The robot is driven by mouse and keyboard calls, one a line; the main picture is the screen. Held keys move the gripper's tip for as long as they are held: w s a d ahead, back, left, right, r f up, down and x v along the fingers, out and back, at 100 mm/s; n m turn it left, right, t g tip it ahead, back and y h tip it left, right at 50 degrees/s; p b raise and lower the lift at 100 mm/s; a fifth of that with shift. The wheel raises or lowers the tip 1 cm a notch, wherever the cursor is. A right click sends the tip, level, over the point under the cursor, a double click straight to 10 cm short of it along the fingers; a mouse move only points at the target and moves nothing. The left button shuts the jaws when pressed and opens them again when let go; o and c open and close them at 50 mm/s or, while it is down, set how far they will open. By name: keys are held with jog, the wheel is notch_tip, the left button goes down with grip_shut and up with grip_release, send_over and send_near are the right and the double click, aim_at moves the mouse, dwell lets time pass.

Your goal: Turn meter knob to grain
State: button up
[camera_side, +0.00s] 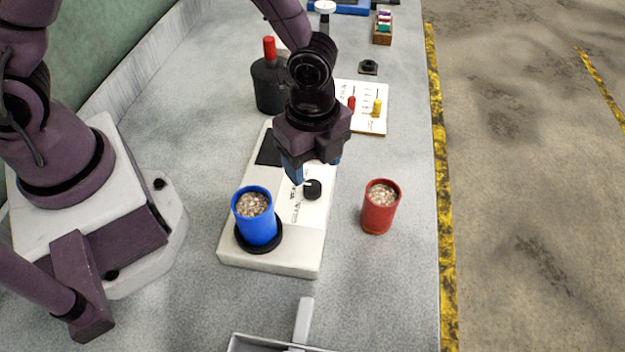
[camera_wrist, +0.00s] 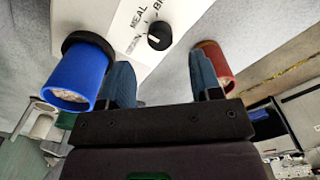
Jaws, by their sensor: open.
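The white meter (camera_side: 268,255) lies on the grey bench, with a small round black knob (camera_side: 313,190) on its face. In the wrist view the knob (camera_wrist: 159,35) has a small white mark, and printed labels beside it include MEAL; the others are partly cut off or hard to read. My gripper (camera_side: 314,172) is open and empty, pointing down just above the knob. In the wrist view its blue fingers (camera_wrist: 161,78) are apart, with the knob beyond the gap, untouched as far as I can tell. A blue cup of grain (camera_side: 256,222) stands on the meter's black ring (camera_side: 277,243).
A red cup of grain (camera_side: 380,208) stands on the bench right of the meter. A dark bottle with a red top (camera_side: 269,85) and a white board with red and yellow pieces (camera_side: 370,122) are behind. A grey tray (camera_side: 265,344) is at the front. Bench space beyond the red cup is clear.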

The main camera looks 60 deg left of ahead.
aim_at(313, 185)
notch_tip(313, 185, down, 6)
jog(key=shift+r, duration=0.1)
jog(key=c, duration=0.9)
jog(key=shift+c, duration=0.2)
jog(key=shift+n, duration=0.4)
jog(key=n, duration=0.3)
jog(key=shift+n, duration=2.5)
